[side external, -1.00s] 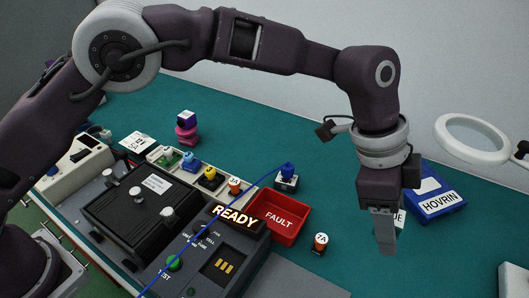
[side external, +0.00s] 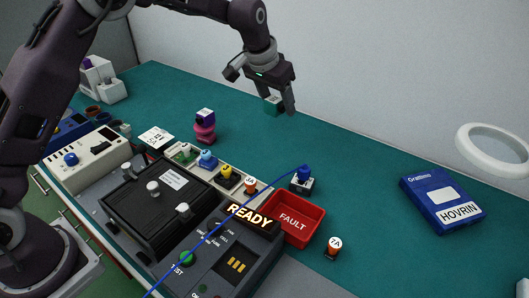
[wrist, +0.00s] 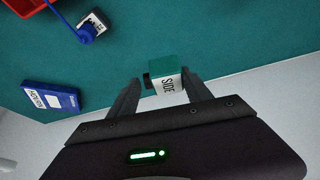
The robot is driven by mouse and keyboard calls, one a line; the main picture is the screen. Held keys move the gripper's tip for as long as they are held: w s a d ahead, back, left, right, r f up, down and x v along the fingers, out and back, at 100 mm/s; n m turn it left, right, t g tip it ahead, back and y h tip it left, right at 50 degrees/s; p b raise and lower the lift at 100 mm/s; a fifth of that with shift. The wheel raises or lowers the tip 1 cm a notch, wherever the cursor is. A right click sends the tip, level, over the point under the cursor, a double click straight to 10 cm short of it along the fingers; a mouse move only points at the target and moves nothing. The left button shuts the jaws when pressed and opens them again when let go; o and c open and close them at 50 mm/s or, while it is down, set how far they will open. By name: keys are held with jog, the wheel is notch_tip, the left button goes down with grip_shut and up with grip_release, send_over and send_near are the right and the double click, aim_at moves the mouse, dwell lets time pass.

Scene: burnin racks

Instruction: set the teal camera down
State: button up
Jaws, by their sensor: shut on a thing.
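The teal camera (side external: 272,107) is a small block, dark teal with a white side. It is in my gripper (side external: 279,103), near the back edge of the teal bench top. In the wrist view the camera (wrist: 163,64) sits between the two fingers of my gripper (wrist: 161,79), with a white face lettered "SIDE" towards me. The fingers are shut on it. It appears held over the bench; I cannot tell the exact gap beneath it.
The bench (side external: 345,150) around the camera is clear. A red FAULT bin (side external: 292,221), blue plug on a block (side external: 303,177), orange 7A piece (side external: 333,247) and blue HOVRIN box (side external: 443,200) lie nearer.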

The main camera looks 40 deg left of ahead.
jog(key=shift+n, duration=0.6)
jog(key=a+f, duration=0.1)
jog(key=f, duration=0.4)
jog(key=a+f, duration=0.1)
jog(key=f, duration=0.4)
jog(key=a+f, duration=0.1)
jog(key=f, duration=0.4)
jog(key=shift+w, duration=0.15)
jog(key=o, duration=1.6)
jog(key=v, duration=1.2)
jog(key=shift+d+r, duration=0.15)
jog(key=shift+d, duration=0.05)
